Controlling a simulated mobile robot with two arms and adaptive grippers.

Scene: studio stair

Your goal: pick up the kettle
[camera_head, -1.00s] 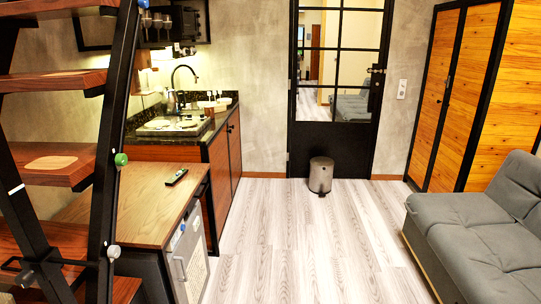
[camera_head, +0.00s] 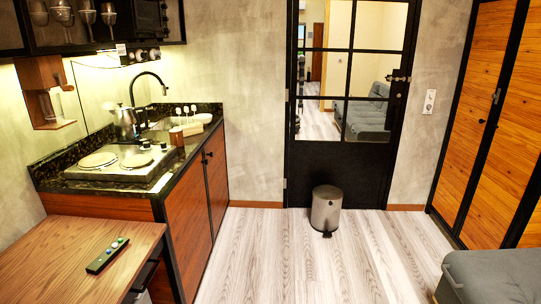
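A shiny metal kettle (camera_head: 126,122) stands on the dark stone counter (camera_head: 62,160) at the left, behind the two-burner hob (camera_head: 122,165) and in front of the tap. It is small in the view and its handle is hard to make out. Neither of my grippers shows in the head view.
A wooden table (camera_head: 50,245) with a remote (camera_head: 107,255) on it stands before the counter. A black tap (camera_head: 150,78) rises behind the kettle. A bin (camera_head: 326,209) stands by the black door (camera_head: 345,170). A grey sofa (camera_head: 492,275) is at lower right. The floor between is clear.

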